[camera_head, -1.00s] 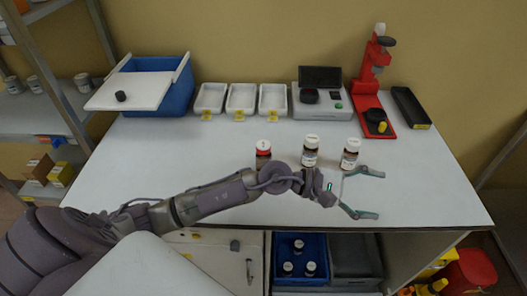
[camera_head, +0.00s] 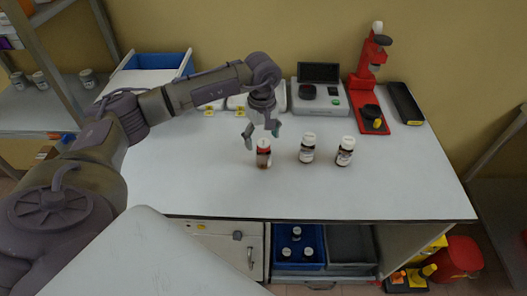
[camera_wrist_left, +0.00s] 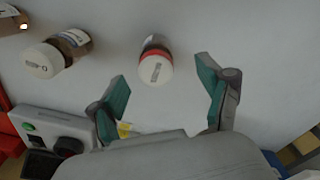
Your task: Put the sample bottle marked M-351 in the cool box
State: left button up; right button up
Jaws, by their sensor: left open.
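Three brown sample bottles with white caps stand upright in a row on the white table. The left one (camera_head: 264,155) has a red band at its cap; the middle one (camera_head: 307,148) and right one (camera_head: 345,151) do not. Their markings are too small to read. My left gripper (camera_head: 262,136) is open and empty, pointing down just behind the red-banded bottle. In the left wrist view that bottle (camera_wrist_left: 154,67) shows just ahead, between the spread fingertips (camera_wrist_left: 163,80). The blue cool box (camera_head: 170,60), with its white lid (camera_head: 140,79), stands at the back left, partly hidden by my arm.
White trays (camera_head: 238,101) behind my gripper are partly covered by my arm. A grey instrument (camera_head: 319,100), a red stand (camera_head: 371,100) and a black tray (camera_head: 406,103) stand at the back right. The table's front is clear. Below, a blue crate (camera_head: 283,262) holds more bottles.

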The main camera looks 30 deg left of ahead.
aim_at(265, 142)
pick_arm(q)
jog(key=shift+f, duration=0.85)
jog(key=f+p, duration=0.2)
jog(key=f, duration=0.1)
jog(key=f+p, duration=0.1)
jog(key=f, duration=0.1)
jog(key=shift+w+d, duration=0.1)
jog(key=shift+w, duration=0.15)
jog(key=shift+f, duration=0.2)
jog(key=c, duration=1.4)
jog(key=shift+r, duration=0.15)
notch_tip(265, 142, up, 4)
jog(key=b, duration=0.2)
jog(key=shift+w+d+b, duration=0.1)
jog(key=shift+b, duration=0.2)
jog(key=d+r+b, duration=0.4)
jog(key=d+r, duration=0.3)
jog(key=d, duration=0.4)
jog(key=s+m, duration=0.4)
jog(key=s, duration=0.1)
jog(key=s+d+m, duration=0.1)
jog(key=s+m, duration=0.3)
jog(key=s, duration=0.1)
jog(key=s+d+f+m, duration=0.1)
jog(key=s+m, duration=0.4)
jog(key=s, duration=0.1)
jog(key=shift+f, duration=0.1)
